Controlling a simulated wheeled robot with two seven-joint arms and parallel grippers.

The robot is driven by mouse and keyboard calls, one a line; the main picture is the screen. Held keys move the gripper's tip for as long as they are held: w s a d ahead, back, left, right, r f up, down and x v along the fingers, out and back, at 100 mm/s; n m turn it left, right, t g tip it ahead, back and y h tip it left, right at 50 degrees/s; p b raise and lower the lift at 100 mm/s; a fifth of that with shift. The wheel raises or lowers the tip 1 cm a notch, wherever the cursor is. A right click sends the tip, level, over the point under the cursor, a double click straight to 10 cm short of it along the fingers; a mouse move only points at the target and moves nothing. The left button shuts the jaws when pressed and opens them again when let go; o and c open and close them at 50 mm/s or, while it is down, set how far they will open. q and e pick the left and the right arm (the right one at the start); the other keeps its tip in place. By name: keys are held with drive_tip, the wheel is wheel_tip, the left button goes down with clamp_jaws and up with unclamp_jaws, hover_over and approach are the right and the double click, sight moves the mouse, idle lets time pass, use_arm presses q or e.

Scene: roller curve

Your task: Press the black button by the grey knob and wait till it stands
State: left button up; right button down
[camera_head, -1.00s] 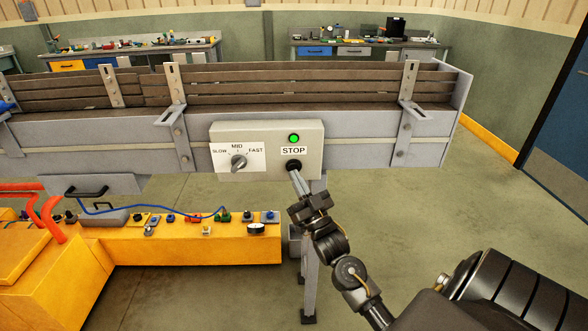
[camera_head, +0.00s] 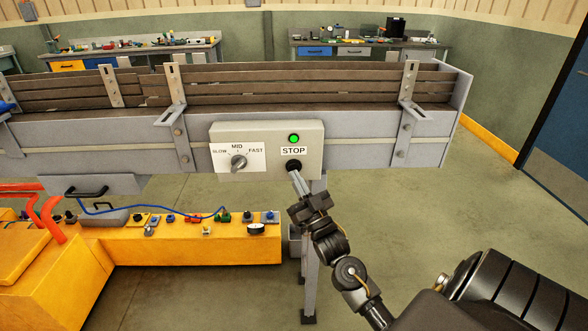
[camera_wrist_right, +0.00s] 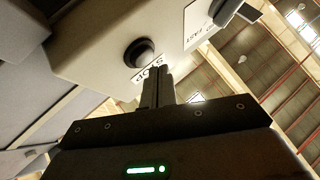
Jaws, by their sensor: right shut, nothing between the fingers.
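The black button (camera_head: 293,165) sits under the STOP label on the pale control box (camera_head: 310,142); it also shows in the right wrist view (camera_wrist_right: 139,54). The grey knob (camera_head: 239,163) is left of it on the SLOW/MID/FAST plate and points near MID. A green lamp (camera_head: 294,139) above the STOP label is lit. My right gripper (camera_head: 295,174) is shut and empty, its tips just below the button in the head view. In the right wrist view the tips (camera_wrist_right: 157,72) stand beside the button; contact cannot be told. My left gripper is not in view.
The conveyor (camera_head: 300,104) with its side guards runs behind the box. A yellow bench (camera_head: 190,245) with a blue cable and small parts stands at lower left. A support leg (camera_head: 311,270) stands below the box. The floor on the right is clear.

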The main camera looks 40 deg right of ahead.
drive_tip(key=shift+w+d, duration=0.1)
drive_tip(key=shift+w, duration=0.05)
idle(0.6)
drive_tip(key=shift+w+d, duration=0.15)
drive_tip(key=shift+w, duration=0.05)
drive_tip(key=shift+w+d, duration=0.3)
drive_tip(key=shift+w, duration=0.05)
idle(0.9)
drive_tip(key=shift+s+a, duration=0.1)
drive_tip(key=shift+s+a+p, duration=0.3)
drive_tip(key=shift+s+a, duration=0.15)
drive_tip(key=shift+s, duration=0.15)
drive_tip(key=s+a+p, duration=0.1)
drive_tip(key=s, duration=0.1)
drive_tip(key=s+a+p, duration=0.1)
drive_tip(key=s+a, duration=0.1)
idle(0.6)
